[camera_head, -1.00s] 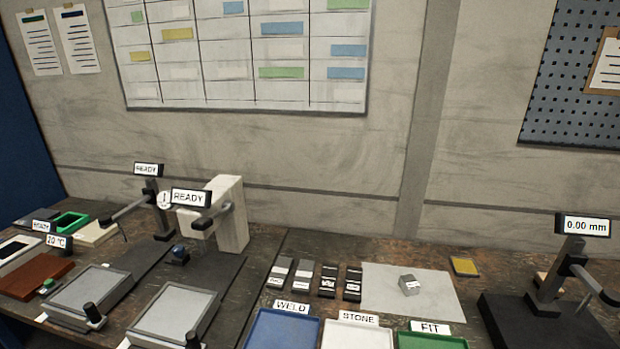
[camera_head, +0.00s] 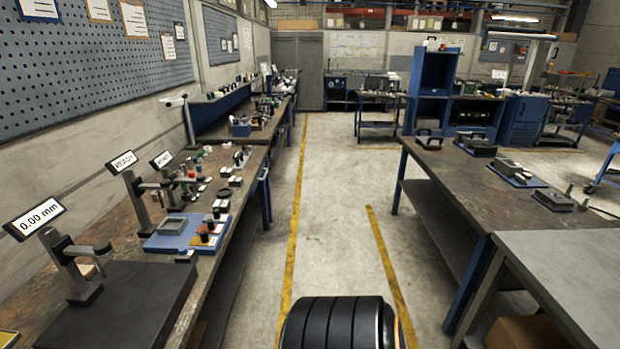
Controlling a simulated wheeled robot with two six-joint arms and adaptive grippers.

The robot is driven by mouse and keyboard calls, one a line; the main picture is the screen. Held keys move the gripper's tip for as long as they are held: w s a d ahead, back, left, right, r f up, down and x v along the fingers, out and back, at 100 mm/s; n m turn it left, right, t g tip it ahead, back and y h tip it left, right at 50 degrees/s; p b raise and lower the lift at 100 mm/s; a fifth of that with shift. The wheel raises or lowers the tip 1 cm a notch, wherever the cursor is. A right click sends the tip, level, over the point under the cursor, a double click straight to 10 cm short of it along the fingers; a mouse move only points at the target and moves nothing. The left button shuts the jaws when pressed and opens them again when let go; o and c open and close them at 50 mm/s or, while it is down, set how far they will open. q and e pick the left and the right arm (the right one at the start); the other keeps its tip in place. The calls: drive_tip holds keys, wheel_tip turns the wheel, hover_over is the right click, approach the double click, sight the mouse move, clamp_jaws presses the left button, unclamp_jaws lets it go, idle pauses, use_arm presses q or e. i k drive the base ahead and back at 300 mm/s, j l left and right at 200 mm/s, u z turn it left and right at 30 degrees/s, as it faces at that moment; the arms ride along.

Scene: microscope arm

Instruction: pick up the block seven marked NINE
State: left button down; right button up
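No block marked NINE can be made out in the head view. Neither my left gripper nor my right gripper is in view. The left bench (camera_head: 225,262) carries a dark stand with a display reading 0.00 mm (camera_head: 33,218) near the front. Behind it stands another display, marked READY (camera_head: 123,162). A blue tray (camera_head: 175,238) with a grey piece and small dark parts lies farther along this bench. Small items there are too small to read.
An aisle of clear concrete floor (camera_head: 335,200) with yellow lines runs ahead between the benches. On the right, a dark-topped bench (camera_head: 460,175) holds several small devices, with a grey table (camera_head: 570,270) nearer. A blue cart (camera_head: 375,125) and cabinets stand at the far end.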

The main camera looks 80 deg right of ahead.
sight(234, 181)
drive_tip(key=z, duration=1.95)
drive_tip(key=i+l+u, duration=0.1)
drive_tip(key=i+u, duration=0.15)
drive_tip(key=u, duration=0.15)
drive_tip(key=i+l+u, duration=0.2)
drive_tip(key=u, duration=0.2)
drive_tip(key=i+l+u, duration=0.15)
drive_tip(key=u, duration=0.25)
drive_tip(key=i+l, duration=0.2)
drive_tip(key=l, duration=0.25)
drive_tip(key=i+l+u, duration=0.1)
drive_tip(key=i+l, duration=0.15)
drive_tip(key=l, duration=0.2)
drive_tip(key=i+l+u, duration=0.1)
drive_tip(key=l, duration=0.35)
drive_tip(key=i+l, duration=0.25)
drive_tip(key=l, duration=0.25)
drive_tip(key=i+l+u, duration=0.1)
drive_tip(key=l, duration=0.35)
drive_tip(key=i+l, duration=0.3)
drive_tip(key=l, duration=0.2)
drive_tip(key=i+l+u, duration=0.15)
drive_tip(key=l, duration=0.35)
drive_tip(key=i+l, duration=0.15)
drive_tip(key=l, duration=0.35)
